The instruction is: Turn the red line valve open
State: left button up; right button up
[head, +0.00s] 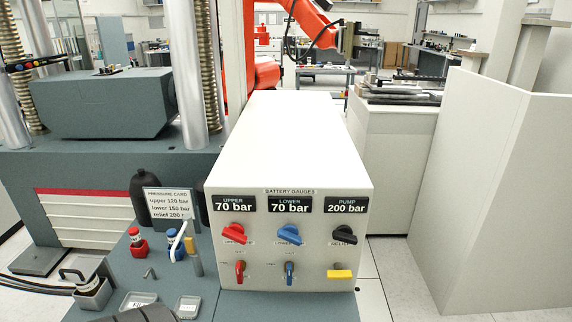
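A white box labelled "battery gauges" (301,130) stands in the middle, with its front panel facing me. On the panel's left, under the "upper" display reading 70 bar (234,205), is a larger red knob (235,234). Below it is a small red lever (240,271), which looks roughly upright. Blue counterparts sit in the middle column: a blue knob (290,234) and a small blue lever (289,272). The lower display reads 70 bar and the pump display 200 bar. I cannot tell from the small labels which red control is the line valve.
A black knob (345,235) and a yellow handle (340,273) are on the panel's right. A pressure card (168,205), a red-based fitting (138,243), a blue-based fitting (177,249) and small trays (187,307) crowd the bench left. Floor is clear at right, before a pale partition (500,190).

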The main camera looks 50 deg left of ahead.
aim_at(241, 266)
jog(key=u, duration=2)
